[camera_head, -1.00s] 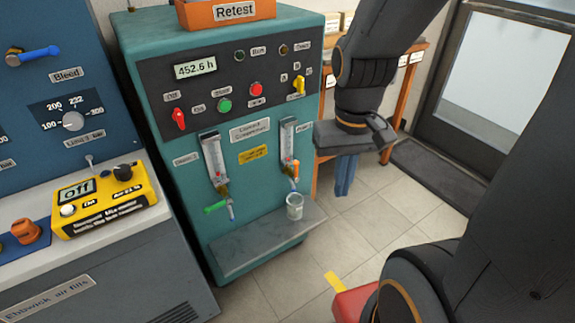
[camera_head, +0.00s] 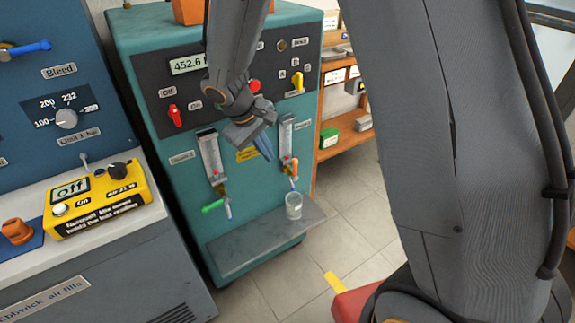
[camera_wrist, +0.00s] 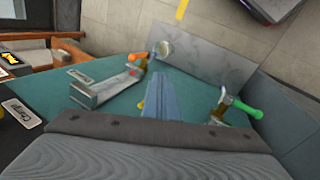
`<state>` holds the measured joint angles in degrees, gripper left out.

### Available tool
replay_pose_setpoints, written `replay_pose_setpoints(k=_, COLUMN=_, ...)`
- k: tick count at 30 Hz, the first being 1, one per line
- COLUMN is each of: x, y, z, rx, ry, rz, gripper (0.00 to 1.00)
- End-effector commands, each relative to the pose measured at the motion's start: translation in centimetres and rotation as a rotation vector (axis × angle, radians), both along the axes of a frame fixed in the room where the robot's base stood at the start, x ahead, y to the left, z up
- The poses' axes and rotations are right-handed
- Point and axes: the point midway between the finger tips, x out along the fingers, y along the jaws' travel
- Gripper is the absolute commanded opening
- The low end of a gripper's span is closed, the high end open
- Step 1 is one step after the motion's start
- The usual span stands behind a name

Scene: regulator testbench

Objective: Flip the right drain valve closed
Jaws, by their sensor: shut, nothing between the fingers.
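The right drain valve has a small orange handle (camera_head: 294,168) under the right gauge tube on the teal cabinet. In the head view the handle looks roughly upright; it also shows in the wrist view (camera_wrist: 138,57). A clear cup (camera_head: 293,206) stands on the shelf below it.
The right gauge tube (camera_head: 286,136) and left gauge tube (camera_head: 211,157) stick out from the cabinet on either side of my fingers. A grey shelf (camera_head: 250,245) juts out below. A yellow switch (camera_head: 298,82) sits above right. Tiled floor lies right of the cabinet.

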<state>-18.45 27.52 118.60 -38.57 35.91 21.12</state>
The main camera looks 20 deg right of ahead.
Motion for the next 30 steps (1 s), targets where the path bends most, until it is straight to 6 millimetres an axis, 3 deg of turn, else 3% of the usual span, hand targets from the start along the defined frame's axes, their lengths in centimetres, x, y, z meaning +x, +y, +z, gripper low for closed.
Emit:
replay_pose_setpoints(k=8, x=0.1, y=-0.4, z=-0.8, rx=-0.001, ry=0.002, rz=-0.003, gripper=0.00)
replay_pose_setpoints(k=23, x=1.7, y=-3.3, z=-9.3, rx=0.000, ry=0.005, rz=-0.003, gripper=0.00)
replay_pose_setpoints(k=30, x=3.2, y=-6.1, z=-9.2, rx=0.001, ry=0.000, rz=-0.004, gripper=0.00)
